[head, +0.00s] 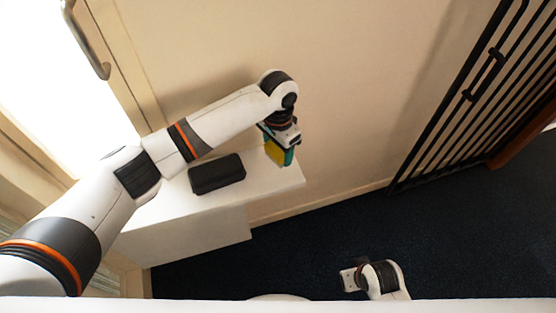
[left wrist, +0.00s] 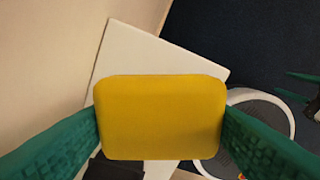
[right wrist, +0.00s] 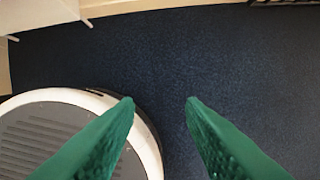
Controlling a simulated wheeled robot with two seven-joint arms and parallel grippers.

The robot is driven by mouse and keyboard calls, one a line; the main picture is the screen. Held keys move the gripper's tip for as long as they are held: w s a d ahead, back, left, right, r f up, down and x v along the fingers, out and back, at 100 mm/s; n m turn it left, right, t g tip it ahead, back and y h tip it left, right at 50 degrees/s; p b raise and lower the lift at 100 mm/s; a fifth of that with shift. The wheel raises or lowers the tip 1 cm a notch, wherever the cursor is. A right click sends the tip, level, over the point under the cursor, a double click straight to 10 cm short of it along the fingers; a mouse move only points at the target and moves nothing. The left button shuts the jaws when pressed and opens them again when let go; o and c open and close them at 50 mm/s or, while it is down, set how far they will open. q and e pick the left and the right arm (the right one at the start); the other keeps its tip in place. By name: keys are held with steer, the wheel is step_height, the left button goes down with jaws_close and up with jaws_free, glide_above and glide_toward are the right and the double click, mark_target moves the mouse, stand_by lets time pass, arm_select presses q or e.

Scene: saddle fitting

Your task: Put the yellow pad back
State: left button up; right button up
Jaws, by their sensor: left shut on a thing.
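The yellow pad (left wrist: 160,117) is a rounded block held between the two green fingers of my left gripper (head: 283,150). In the head view the pad (head: 274,153) shows partly, at the right end of the white shelf (head: 262,187). I cannot tell whether it touches the shelf top. My left gripper is shut on the pad. My right gripper (right wrist: 160,101) is open and empty, with bare dark floor between its fingers. In the head view my right gripper (head: 347,280) is low, away from the shelf.
A black oblong block (head: 217,174) lies on the shelf, left of my left gripper. A beige wall (head: 340,90) stands behind the shelf. A black barred gate (head: 470,100) is at the upper right. The dark floor (head: 330,235) in front is clear.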

mark_target(278, 156)
arm_select(q)
step_height(278, 156, down, 4)
steer(key=shift+r+b, duration=0.1)
steer(key=shift+b, duration=0.35)
steer(key=o, duration=0.9)
steer(key=shift+f, duration=0.2)
arm_select(e)
step_height(278, 156, up, 4)
steer(key=shift+w+f, duration=0.15)
arm_select(q)
steer(key=shift+r, duration=0.15)
steer(key=shift+r, duration=0.3)
step_height(278, 156, up, 11)
steer(key=p, duration=0.3)
steer(key=shift+r, duration=0.15)
arm_select(e)
step_height(278, 156, down, 10)
steer(key=s, duration=0.2)
steer(key=shift+d, duration=0.1)
